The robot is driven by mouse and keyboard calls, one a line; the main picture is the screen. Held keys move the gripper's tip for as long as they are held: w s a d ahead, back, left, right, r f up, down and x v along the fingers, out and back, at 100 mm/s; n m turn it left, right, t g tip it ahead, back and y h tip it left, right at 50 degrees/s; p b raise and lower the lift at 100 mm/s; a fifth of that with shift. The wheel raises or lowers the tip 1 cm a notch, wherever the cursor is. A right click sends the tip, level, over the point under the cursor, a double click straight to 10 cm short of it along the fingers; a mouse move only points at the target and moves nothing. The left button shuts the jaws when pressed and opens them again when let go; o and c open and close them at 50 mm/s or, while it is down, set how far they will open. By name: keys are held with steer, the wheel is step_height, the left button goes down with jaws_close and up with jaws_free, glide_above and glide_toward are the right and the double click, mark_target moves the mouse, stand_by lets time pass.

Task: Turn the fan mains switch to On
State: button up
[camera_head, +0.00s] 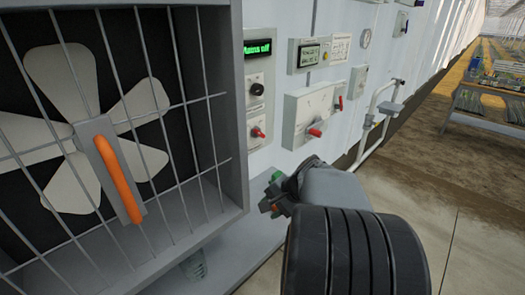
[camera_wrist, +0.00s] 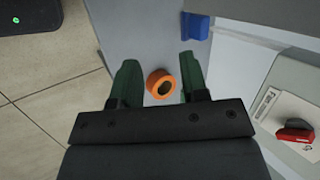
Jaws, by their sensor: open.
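A grey control box (camera_head: 258,100) beside the fan has a green-lit display (camera_head: 257,48) that appears to read "Mains off". Below it are a black knob (camera_head: 257,89) and a small red switch (camera_head: 258,132). I cannot read which control is labelled as the fan mains switch. My gripper (camera_head: 271,196) is below and in front of this box, apart from it. In the wrist view my gripper (camera_wrist: 160,84) has its green fingers spread. An orange ring-shaped part (camera_wrist: 162,84) shows between the fingers; contact cannot be told. A red switch (camera_wrist: 296,132) on a pale panel shows at right.
The fan (camera_head: 70,110) sits behind a wire cage at left, with an orange handle (camera_head: 119,178) on its front. A wider box (camera_head: 310,115) with a red knob (camera_head: 316,131) is further right. A blue block (camera_wrist: 195,25) shows in the wrist view.

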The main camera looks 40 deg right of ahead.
steer(key=w+d+r+m+t+b, duration=0.2)
steer(key=w+d+r+m+t, duration=0.15)
steer(key=d+m+t, duration=0.5)
steer(key=m+t, duration=0.2)
steer(key=t, duration=0.1)
glide_toward(262, 135)
steer(key=shift+h, duration=0.3)
steer(key=w, duration=0.2)
steer(key=w+a, duration=0.1)
steer(key=w, duration=0.1)
steer(key=w+a+p, duration=0.1)
steer(key=w, duration=0.2)
steer(key=shift+w+a+f+t, duration=0.15)
steer(key=shift+w+t, duration=0.1)
steer(key=shift+w, duration=0.65)
jaws_close()
